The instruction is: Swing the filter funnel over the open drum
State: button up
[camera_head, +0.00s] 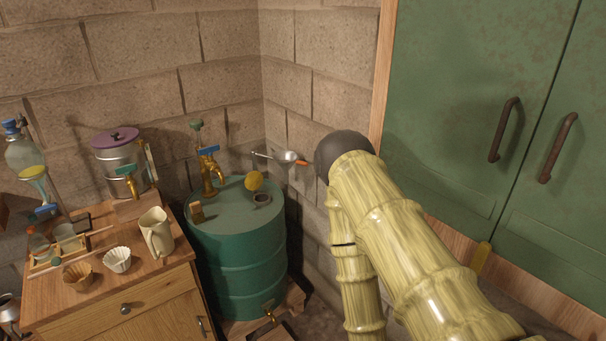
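A teal drum (238,262) stands in the corner, right of the wooden cabinet. A small round opening (261,199) with a dark inside and a raised rim shows on its top, near the right edge. A grey metal funnel (286,157) is on a thin bar at the right wall, behind and to the right of the drum's top. It has an orange end (302,163) on its right, close to my arm's dark elbow joint. The funnel is beside the drum, not above the opening. My gripper is not in view; my forearm runs down out of the picture.
The wooden cabinet (160,290) holds a jug (157,232), paper cups and glassware. Green doors (470,120) fill the right.

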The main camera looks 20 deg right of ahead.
aim_at(285, 159)
jog(key=z, duration=0.55)
jog(key=i, duration=1.05)
jog(key=u, duration=0.55)
